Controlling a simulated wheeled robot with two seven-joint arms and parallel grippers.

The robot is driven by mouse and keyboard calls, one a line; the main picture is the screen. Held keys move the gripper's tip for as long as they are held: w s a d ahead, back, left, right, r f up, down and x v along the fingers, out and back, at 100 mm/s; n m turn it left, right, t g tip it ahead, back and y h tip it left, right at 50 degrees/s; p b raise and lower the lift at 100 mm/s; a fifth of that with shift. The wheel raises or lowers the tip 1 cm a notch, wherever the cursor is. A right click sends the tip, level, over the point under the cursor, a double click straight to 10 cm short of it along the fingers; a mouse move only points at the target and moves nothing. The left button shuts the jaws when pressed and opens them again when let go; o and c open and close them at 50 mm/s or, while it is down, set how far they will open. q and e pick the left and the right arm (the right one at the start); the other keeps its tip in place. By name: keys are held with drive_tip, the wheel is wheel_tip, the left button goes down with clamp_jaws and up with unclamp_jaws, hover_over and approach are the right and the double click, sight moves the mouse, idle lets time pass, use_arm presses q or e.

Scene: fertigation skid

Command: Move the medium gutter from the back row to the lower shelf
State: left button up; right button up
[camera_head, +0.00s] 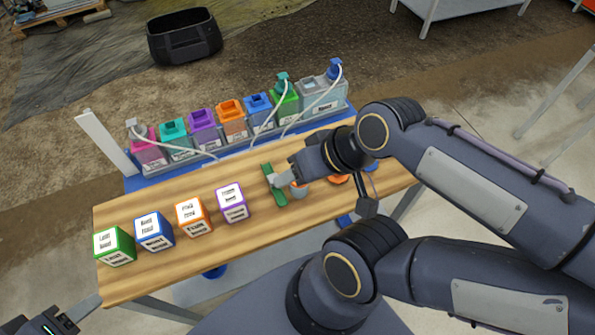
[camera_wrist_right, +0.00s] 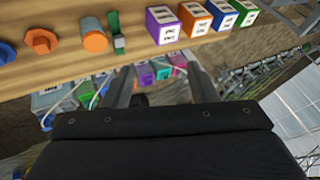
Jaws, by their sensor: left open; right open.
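I cannot make out a medium gutter, back row of gutters or lower shelf for certain. A green channel-like piece (camera_head: 268,187) lies on the wooden table (camera_head: 240,245); it also shows in the right wrist view (camera_wrist_right: 117,32), and I cannot tell if it is a gutter. My left gripper (camera_head: 58,320) is open at the bottom left corner, off the table's front edge.
Labelled cubes (camera_head: 153,230) stand along the table's front left. Several coloured-lid containers (camera_head: 202,130), some with tubes, stand in a blue rack along the back. A black tub (camera_head: 183,38) stands on the ground behind.

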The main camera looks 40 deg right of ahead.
drive_tip(key=w+d+f+g+h, duration=0.25)
drive_tip(key=w+f, duration=0.35)
drive_tip(key=w, duration=0.3)
drive_tip(key=m+g+h, duration=0.1)
drive_tip(key=g, duration=0.2)
hover_over(273, 177)
drive_tip(key=f, duration=1.1)
drive_tip(key=shift+s+a+f+b, duration=0.1)
drive_tip(key=shift+s+b, duration=0.1)
drive_tip(key=shift+b, duration=0.15)
drive_tip(key=shift+f, duration=0.4)
wheel_tip(273, 177, down, 8)
drive_tip(key=shift+w+r+p, duration=0.1)
drive_tip(key=shift+w+p, duration=0.05)
drive_tip(key=shift+p, duration=0.4)
drive_tip(key=shift+c, duration=0.2)
clamp_jaws()
drive_tip(key=shift+r, duration=0.15)
